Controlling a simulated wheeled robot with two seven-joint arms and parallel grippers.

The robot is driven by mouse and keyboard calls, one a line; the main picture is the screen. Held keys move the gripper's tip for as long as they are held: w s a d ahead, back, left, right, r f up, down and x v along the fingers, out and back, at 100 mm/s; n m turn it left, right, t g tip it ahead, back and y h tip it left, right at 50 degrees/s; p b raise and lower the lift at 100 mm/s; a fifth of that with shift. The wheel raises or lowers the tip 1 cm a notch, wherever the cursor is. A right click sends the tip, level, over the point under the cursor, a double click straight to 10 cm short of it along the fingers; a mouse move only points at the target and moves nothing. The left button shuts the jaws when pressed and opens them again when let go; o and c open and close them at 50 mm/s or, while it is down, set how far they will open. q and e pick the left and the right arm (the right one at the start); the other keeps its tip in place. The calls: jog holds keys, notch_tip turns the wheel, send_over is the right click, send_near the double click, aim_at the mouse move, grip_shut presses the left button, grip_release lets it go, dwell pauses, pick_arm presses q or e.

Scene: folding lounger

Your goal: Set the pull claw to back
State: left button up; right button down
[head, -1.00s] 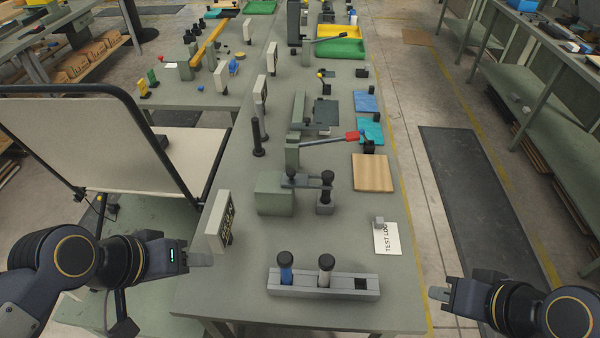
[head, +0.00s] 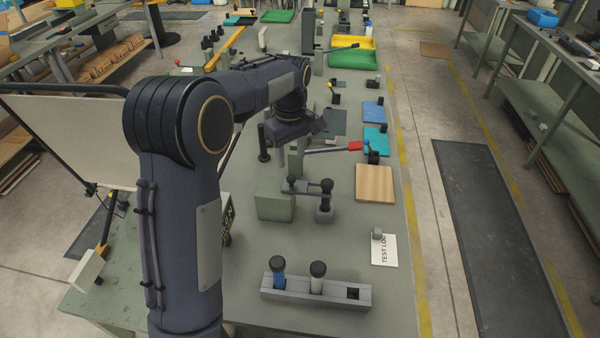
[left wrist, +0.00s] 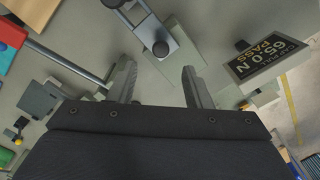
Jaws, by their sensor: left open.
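A grey-green block (head: 275,200) on the bench carries a short grey swing arm (head: 303,188) with black round knobs, over a small grey post (head: 325,214). I cannot tell for sure which part is the pull claw. The arm also shows at the top of the left wrist view (left wrist: 145,25). Behind it a grey lever (head: 330,150) ends in a red handle (head: 355,146). My right gripper is out of view.
A grey rack (head: 316,291) holds a blue and a white black-capped piece. A wooden board (head: 374,184) and a test log sheet (head: 384,250) lie to the right. My left arm hides part of the bench.

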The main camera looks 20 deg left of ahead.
aim_at(291, 177)
pick_arm(q)
notch_tip(291, 177, down, 7)
jog(key=shift+p, duration=0.4)
jog(key=shift+a, duration=0.1)
grip_shut()
